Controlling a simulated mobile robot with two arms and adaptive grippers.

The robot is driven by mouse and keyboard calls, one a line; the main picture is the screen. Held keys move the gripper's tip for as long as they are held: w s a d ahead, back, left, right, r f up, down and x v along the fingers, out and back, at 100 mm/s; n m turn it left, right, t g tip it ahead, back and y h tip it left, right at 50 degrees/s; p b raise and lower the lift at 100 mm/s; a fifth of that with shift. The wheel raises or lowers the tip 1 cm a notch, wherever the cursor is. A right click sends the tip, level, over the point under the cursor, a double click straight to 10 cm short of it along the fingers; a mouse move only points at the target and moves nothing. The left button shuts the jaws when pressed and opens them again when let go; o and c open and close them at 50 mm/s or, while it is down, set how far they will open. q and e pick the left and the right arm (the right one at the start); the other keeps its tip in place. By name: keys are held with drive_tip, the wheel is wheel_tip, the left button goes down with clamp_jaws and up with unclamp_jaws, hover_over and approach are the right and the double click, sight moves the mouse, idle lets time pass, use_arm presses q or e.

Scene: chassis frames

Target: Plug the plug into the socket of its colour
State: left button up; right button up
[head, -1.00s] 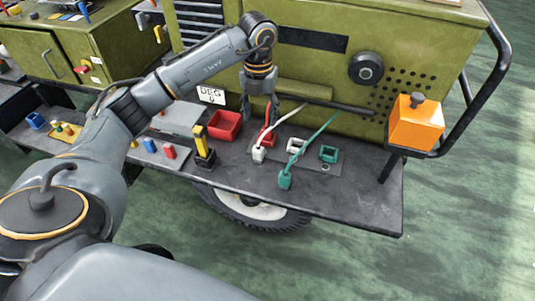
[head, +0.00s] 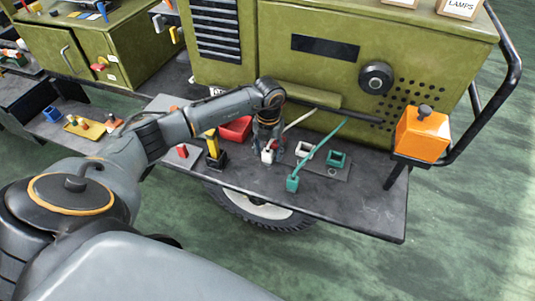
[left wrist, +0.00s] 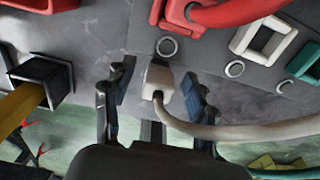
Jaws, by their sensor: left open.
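The white plug (head: 267,156) stands on the dark bench top with a pale cable leading from it. My left gripper (head: 268,150) is above it, pointing down. In the left wrist view, its open fingers stand on either side of the white plug (left wrist: 158,78), with gaps visible. The empty white socket (head: 303,149) is just to the right; it also shows in the left wrist view (left wrist: 246,46). The green socket (head: 336,158) is further right. The green plug (head: 292,184) is nearer the front edge. A red socket (left wrist: 172,22) with a red cable is behind the white plug. My right gripper is out of view.
A yellow-handled tool (head: 211,142) stands in a black holder left of the gripper. A red bin (head: 240,127) is behind it. An orange block (head: 422,134) sits at the right corner. The green cabinet (head: 330,70) rises behind. The bench's front right is clear.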

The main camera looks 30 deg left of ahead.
use_arm(q)
drive_tip(key=shift+f, duration=0.15)
drive_tip(key=shift+c, duration=0.2)
clamp_jaws()
